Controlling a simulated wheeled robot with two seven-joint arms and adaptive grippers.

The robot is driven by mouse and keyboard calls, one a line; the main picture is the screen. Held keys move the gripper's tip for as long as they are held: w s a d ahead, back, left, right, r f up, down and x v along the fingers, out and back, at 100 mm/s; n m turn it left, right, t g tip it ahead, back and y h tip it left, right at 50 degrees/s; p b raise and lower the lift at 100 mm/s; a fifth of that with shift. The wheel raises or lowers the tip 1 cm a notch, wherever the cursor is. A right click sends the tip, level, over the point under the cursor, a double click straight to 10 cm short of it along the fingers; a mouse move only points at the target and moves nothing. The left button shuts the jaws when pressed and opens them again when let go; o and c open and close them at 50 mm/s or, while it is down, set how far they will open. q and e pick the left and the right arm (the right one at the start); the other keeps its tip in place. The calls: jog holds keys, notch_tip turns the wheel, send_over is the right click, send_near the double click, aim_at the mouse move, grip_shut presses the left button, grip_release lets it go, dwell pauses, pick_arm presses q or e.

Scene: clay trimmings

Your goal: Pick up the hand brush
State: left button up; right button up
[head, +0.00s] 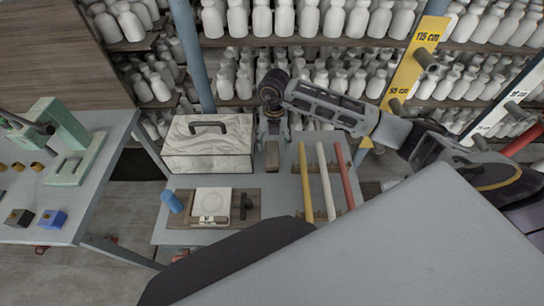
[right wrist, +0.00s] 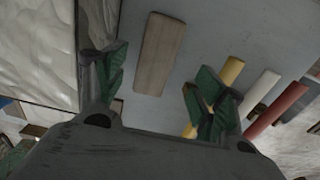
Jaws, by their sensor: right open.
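The hand brush appears as a plain wooden block (head: 272,155) lying on the grey table, just right of the white-and-grey box; any bristles are hidden. In the right wrist view the wooden block (right wrist: 158,55) lies ahead of the fingertips, slightly slanted. My right gripper (head: 273,131) points down over the table at the far end of the block. Its green-padded fingers (right wrist: 155,88) are apart with nothing between them. The height gap to the block is hard to judge. My left gripper does not show.
A marbled box (head: 208,157) with a dark handle stands close left of the block. Yellow (head: 305,178), white (head: 326,178) and red (head: 345,176) rods lie on a rack to its right. A board (head: 244,198) with a white slab lies in front. Shelves of white bottles stand behind.

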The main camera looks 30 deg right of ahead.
aim_at(272, 153)
jog(key=shift+f, duration=0.7)
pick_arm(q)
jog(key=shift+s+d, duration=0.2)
pick_arm(e)
jog(key=shift+f, duration=0.1)
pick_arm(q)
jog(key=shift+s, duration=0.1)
pick_arm(e)
jog(key=shift+s+a+f+p, duration=0.1)
jog(key=shift+f+p, duration=0.05)
jog(key=shift+f, duration=0.3)
jog(key=shift+a+f+p, duration=0.1)
jog(key=shift+f+p, duration=0.05)
jog(key=shift+f, duration=0.3)
notch_tip(272, 153, down, 2)
jog(key=shift+a, duration=0.1)
jog(key=shift+f, duration=0.7)
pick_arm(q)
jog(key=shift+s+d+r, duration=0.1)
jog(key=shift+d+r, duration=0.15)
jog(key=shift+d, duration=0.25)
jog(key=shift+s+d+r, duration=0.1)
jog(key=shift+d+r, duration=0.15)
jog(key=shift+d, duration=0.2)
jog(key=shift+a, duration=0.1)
